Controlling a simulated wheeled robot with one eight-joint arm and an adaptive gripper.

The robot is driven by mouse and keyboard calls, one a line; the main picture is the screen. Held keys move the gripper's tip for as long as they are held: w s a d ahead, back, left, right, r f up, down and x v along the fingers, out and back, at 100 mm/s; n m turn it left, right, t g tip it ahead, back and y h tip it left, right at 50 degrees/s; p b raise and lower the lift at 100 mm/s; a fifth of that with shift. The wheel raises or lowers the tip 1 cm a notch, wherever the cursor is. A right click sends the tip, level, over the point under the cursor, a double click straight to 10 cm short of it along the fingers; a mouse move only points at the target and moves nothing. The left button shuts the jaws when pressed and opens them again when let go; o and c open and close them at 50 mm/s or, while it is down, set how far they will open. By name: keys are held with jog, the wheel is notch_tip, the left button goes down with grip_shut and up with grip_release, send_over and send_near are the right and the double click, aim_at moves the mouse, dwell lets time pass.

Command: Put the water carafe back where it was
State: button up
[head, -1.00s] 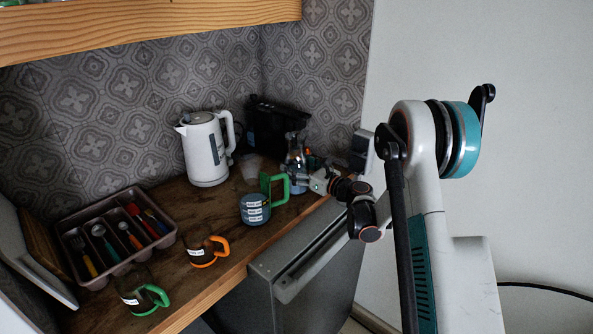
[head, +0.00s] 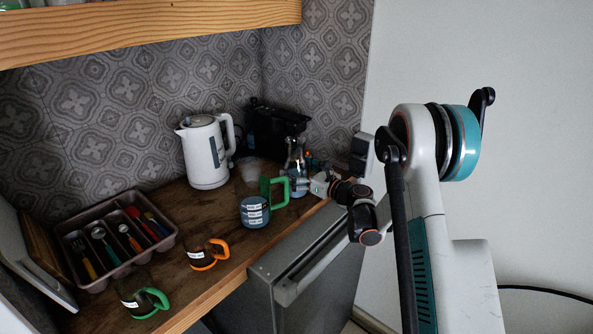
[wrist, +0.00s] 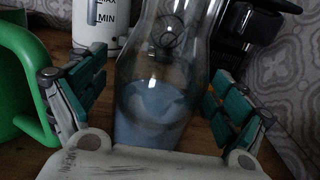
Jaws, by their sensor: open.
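The water carafe (wrist: 160,85) is clear glass with bluish water in its lower part. It stands upright on the wooden counter in the wrist view, and it shows in the head view (head: 297,163) at the counter's right end, partly hidden by my gripper. My gripper (wrist: 150,105) is open, with one green-padded finger on each side of the carafe. A gap shows between each finger and the glass. In the head view my gripper (head: 303,185) is low at the carafe.
A blue jug with a green handle (head: 256,209) stands just left of my gripper. A white kettle (head: 205,155) and a black appliance (head: 275,130) stand behind. Mugs with an orange handle (head: 205,258) and a green handle (head: 150,300), and a cutlery tray (head: 82,270), are further left.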

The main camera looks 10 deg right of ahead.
jog(key=p+v, duration=0.2)
jog(key=v, duration=1)
